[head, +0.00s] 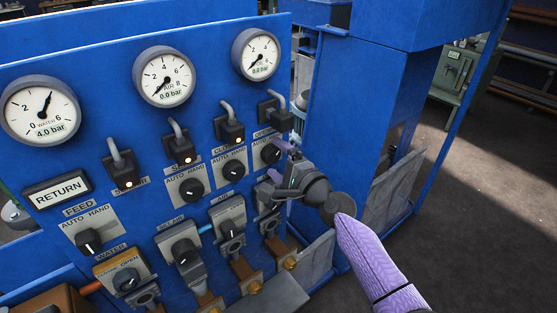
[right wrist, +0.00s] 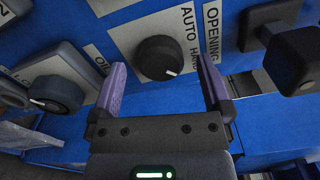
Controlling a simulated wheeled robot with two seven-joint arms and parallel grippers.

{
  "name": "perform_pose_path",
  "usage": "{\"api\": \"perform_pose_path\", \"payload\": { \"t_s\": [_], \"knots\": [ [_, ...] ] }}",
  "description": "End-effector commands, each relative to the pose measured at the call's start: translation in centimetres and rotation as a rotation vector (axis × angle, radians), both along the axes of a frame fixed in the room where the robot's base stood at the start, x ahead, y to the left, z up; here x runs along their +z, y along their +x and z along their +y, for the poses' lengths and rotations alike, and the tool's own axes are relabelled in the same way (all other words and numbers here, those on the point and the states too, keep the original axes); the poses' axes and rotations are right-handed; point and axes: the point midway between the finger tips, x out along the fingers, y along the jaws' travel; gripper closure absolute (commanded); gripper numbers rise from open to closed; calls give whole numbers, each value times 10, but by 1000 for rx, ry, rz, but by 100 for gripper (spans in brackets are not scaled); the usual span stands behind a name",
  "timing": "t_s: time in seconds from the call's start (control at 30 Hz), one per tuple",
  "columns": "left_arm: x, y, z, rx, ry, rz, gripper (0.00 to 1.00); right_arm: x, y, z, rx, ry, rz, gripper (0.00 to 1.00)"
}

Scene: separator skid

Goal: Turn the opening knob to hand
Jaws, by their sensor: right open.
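The opening knob (head: 271,153) is a round black knob on a light AUTO/HAND plate at the right end of the blue panel's selector row, partly covered by my right gripper in the head view. My right gripper (head: 278,162) is open in front of it. In the right wrist view the knob (right wrist: 158,56) lies between the two purple fingers (right wrist: 160,66), with a visible gap on each side. Its white mark points to the lower right there, toward the HAND side of the plate. My left gripper is not in view.
Lever switches (head: 230,128) stick out above the knobs, one (right wrist: 295,60) close to the right finger. Valve handles (head: 185,252) and brass fittings (head: 290,263) stand out below. Gauges (head: 162,76) line the top. A blue post (head: 352,120) stands right of the panel; open floor lies beyond.

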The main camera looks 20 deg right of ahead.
Motion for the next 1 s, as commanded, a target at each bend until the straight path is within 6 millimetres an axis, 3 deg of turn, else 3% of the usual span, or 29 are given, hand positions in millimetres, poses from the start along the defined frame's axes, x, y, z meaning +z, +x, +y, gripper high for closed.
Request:
{"api": "perform_pose_path", "payload": {
  "t_s": [0.17, 0.4, 0.53, 1.0],
  "knots": [
    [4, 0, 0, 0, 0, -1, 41, 1, -10, -4, -1, -1, 1, 1],
    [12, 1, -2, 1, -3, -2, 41, -1, -65, -24, 0, -1, 3, 1],
    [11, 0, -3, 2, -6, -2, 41, -1, -86, -31, -1, -1, 2, 1],
    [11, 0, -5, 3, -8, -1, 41, 0, -93, -34, 0, 0, 0, 1]
  ]
}}
